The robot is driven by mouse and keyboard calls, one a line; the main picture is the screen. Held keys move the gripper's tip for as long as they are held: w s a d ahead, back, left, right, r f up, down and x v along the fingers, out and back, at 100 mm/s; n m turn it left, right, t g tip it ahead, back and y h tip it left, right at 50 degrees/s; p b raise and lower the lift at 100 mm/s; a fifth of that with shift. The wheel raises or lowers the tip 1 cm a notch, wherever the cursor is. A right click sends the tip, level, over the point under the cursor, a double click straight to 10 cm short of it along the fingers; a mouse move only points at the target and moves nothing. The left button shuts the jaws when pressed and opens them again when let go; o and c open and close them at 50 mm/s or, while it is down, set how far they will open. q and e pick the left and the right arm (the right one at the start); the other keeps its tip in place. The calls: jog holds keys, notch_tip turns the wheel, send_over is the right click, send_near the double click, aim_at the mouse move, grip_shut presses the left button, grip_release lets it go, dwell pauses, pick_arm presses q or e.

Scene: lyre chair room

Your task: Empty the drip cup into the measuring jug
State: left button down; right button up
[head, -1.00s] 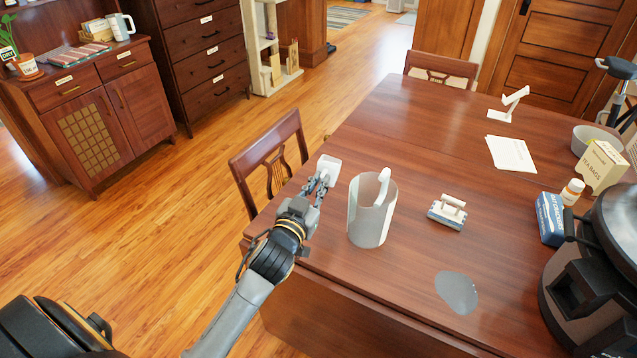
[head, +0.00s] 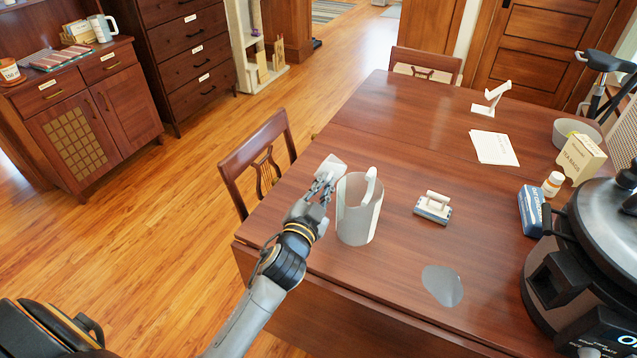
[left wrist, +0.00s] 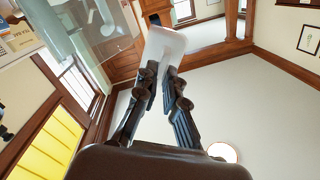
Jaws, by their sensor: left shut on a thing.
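My left gripper (head: 322,190) is shut on the small white drip cup (head: 332,165), just left of the measuring jug's rim in the head view. The cup looks tilted; its contents cannot be seen. In the left wrist view the cup (left wrist: 165,45) sits between the fingertips (left wrist: 160,80). The measuring jug (head: 356,222) is a tall, grey, see-through vessel with a pale handle, standing upright near the table's left edge. Part of the clear jug also shows at the upper left of the left wrist view (left wrist: 105,30). The jug's inside is mostly hidden. My right gripper is not in view.
A grey puddle-like patch (head: 442,286) lies on the table (head: 400,262) right of the jug. A large dark cooker (head: 590,260) stands at the right. A chair (head: 258,160) is at the left edge.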

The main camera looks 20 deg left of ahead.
pick_arm(q)
jog(key=shift+s+d+r+m+p, duration=0.35)
jog(key=shift+d+r+m+p, duration=0.1)
jog(key=shift+m, duration=0.15)
jog(key=shift+s+d+m, duration=0.25)
jog(key=shift+s+m, duration=0.05)
jog(key=shift+w+m+p, duration=0.1)
jog(key=shift+m+p, duration=0.2)
jog(key=shift+m, duration=0.5)
jog(key=shift+f, duration=0.1)
jog(key=shift+r+m+p, duration=0.25)
jog(key=shift+m+p, duration=0.15)
jog(key=shift+m, duration=0.4)
